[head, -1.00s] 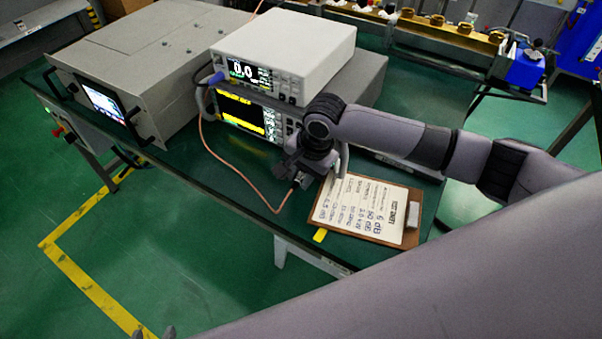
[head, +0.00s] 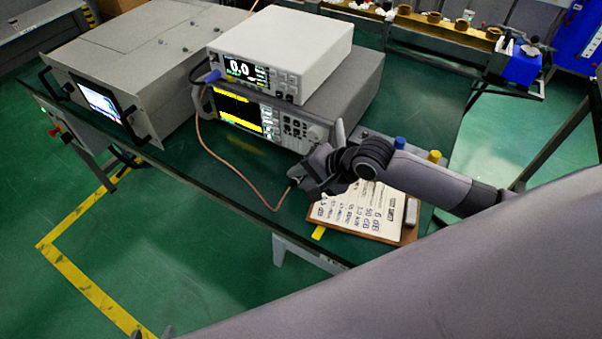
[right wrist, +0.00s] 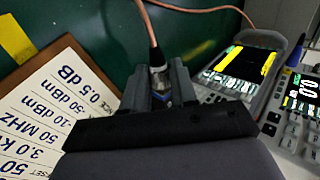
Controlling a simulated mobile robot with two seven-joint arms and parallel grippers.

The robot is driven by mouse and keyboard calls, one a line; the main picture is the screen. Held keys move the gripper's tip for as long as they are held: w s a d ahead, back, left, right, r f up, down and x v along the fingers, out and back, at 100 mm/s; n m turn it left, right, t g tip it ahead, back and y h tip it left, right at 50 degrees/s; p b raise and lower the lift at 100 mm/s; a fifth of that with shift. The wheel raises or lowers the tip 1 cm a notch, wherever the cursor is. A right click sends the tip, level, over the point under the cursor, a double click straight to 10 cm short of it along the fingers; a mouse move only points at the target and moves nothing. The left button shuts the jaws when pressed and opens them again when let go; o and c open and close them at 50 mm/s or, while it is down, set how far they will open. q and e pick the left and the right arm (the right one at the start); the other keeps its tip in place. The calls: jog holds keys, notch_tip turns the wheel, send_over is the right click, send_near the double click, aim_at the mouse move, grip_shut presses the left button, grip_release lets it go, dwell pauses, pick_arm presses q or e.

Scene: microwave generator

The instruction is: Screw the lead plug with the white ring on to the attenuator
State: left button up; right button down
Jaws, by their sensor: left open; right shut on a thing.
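The lead is a thin orange cable (head: 222,163) hanging from the top instrument in a loop to my right gripper (head: 304,181). In the right wrist view my right gripper (right wrist: 159,76) is shut on the lead's metal plug (right wrist: 157,62), and the cable runs away from it. The plug is held above the table near the clipboard. I cannot make out a white ring on it. My left gripper (head: 154,333) shows only its fingertips at the bottom left edge, apart and empty. I cannot pick out the attenuator for certain; my right gripper and arm cover part of the table.
The white meter (head: 281,55) sits on a grey analyser (head: 345,88). A grey cabinet (head: 150,60) stands left of them. A clipboard (head: 362,214) lies under my right arm. Blue (head: 400,143) and yellow (head: 434,156) caps show behind that arm.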

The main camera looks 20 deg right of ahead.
jog(key=shift+s+d+f+t+y+b, duration=0.1)
jog(key=shift+s+f+t+y+b, duration=0.1)
jog(key=shift+f+t+y+b, duration=0.45)
jog(key=t+y+b, duration=0.2)
jog(key=t+b, duration=0.1)
jog(key=b, duration=0.4)
jog(key=shift+f+t, duration=0.15)
jog(key=shift+t, duration=0.1)
jog(key=shift+t+y+b, duration=0.3)
jog(key=shift+y+b, duration=0.15)
jog(key=shift+b, duration=0.4)
jog(key=shift+s+r, duration=0.1)
jog(key=shift+r, duration=0.1)
jog(key=c, duration=0.9)
grip_release()
